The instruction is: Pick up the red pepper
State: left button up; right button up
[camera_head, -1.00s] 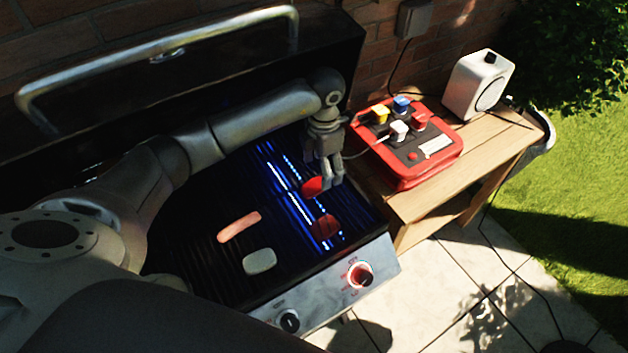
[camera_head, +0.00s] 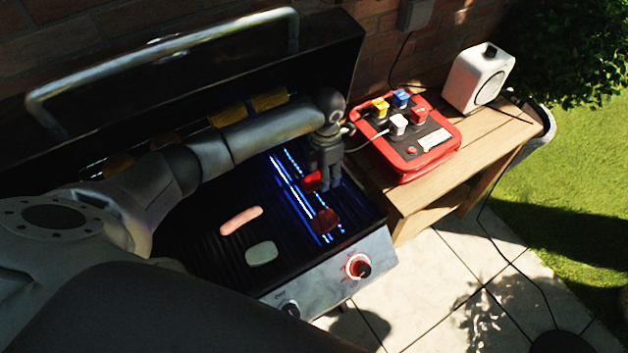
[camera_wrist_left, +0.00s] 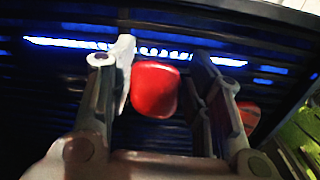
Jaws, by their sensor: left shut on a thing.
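A red pepper piece (camera_head: 311,181) is held between the fingers of my left gripper (camera_head: 324,182), low over the far right part of the dark grill grate. In the left wrist view the red pepper (camera_wrist_left: 154,90) shows between the two fingers of my left gripper (camera_wrist_left: 160,88), close against the left one. A second red piece (camera_head: 325,222) lies on the grate nearer the front; it also shows, partly hidden behind the right finger, in the left wrist view (camera_wrist_left: 248,115). I cannot tell whether the held piece is clear of the grate. My right gripper is not in view.
A sausage (camera_head: 241,220) and a pale oval piece (camera_head: 261,253) lie on the grate (camera_head: 205,255). Yellow pieces (camera_head: 270,99) sit behind my arm, below the open lid. A wooden side table (camera_head: 482,150) holds a red power box (camera_head: 420,165) and a white speaker (camera_head: 478,78).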

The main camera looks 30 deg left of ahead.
jog(key=shift+w+d, duration=0.1)
jog(key=shift+d, duration=0.2)
pick_arm(q)
jog(key=shift+r, duration=0.1)
pick_arm(e)
jog(key=shift+w, duration=0.1)
pick_arm(q)
jog(key=shift+r, duration=0.2)
jog(key=r, duration=0.1)
jog(key=r+b, duration=0.1)
jog(key=r, duration=0.1)
jog(key=shift+s+d, duration=0.1)
jog(key=shift+s, duration=0.1)
jog(key=s+d+r+m+b, duration=0.1)
jog(key=s+r+m, duration=0.2)
jog(key=m, duration=0.6)
jog(key=s+d+r+m+b, duration=0.1)
jog(key=s+r+m+b, duration=0.1)
jog(key=s+m, duration=0.5)
jog(key=s+d+r+m+b, duration=0.1)
jog(key=s+r+m, duration=0.3)
jog(key=m, duration=0.9)
jog(key=shift+s+d+r, duration=0.2)
jog(key=shift+s+d, duration=0.35)
jog(key=shift+s, duration=0.1)
pick_arm(e)
notch_tip(320, 180, down, 5)
jog(key=shift+w+a+f, duration=0.1)
jog(key=shift+f, duration=0.05)
